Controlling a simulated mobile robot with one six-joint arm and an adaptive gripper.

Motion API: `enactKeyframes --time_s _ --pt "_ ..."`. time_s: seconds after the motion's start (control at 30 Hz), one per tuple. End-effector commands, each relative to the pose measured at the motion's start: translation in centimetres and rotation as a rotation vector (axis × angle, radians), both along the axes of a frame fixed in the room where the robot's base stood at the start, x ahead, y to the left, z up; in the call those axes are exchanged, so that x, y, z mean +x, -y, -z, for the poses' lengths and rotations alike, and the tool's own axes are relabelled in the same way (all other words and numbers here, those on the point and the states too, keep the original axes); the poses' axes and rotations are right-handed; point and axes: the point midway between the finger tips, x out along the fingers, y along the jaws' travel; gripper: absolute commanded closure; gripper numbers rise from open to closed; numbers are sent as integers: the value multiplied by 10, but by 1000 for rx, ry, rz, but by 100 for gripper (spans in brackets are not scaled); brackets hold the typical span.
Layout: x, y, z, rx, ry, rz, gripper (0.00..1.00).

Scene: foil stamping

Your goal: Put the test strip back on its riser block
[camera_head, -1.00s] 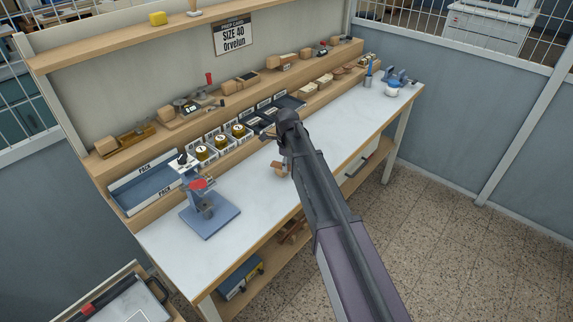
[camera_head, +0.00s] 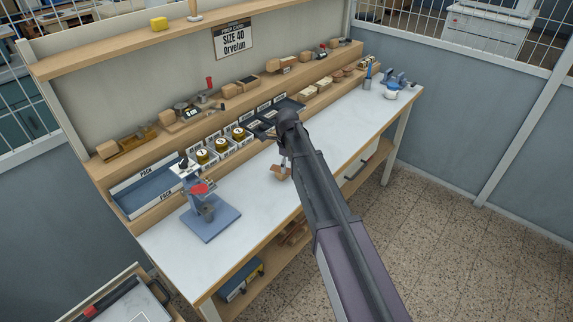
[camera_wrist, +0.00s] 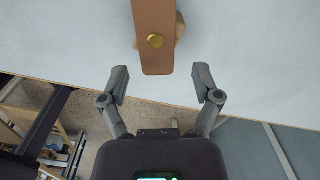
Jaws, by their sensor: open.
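The test strip (camera_wrist: 155,45) is a brown leather-like bar with a round gold mark near its end, at the top middle of the wrist view. A tan block (camera_wrist: 180,28), apparently the riser block, shows partly from behind the strip. The strip mostly hides it, so I cannot tell how the two touch. My gripper (camera_wrist: 161,80) is open and empty, with one finger on each side of the strip's near end, apart from it. In the head view, the strip and block show as a small brown shape (camera_head: 279,173) on the bench, partly hidden by my arm.
A blue stamping press (camera_head: 208,215) stands on the left of the white bench (camera_head: 185,258). Trays and gold foil rolls (camera_head: 220,145) line the back. Wooden blocks and tools sit on the shelf above. The bench is clear between press and strip.

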Motion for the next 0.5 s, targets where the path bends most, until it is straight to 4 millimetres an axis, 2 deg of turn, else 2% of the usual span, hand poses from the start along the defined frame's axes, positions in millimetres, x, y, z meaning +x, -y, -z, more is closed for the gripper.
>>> enactKeyframes --time_s 0.03,0.5 --pt "0 -1 -8 0 0 0 19" --pt "0 -1 -48 0 0 -1 19"
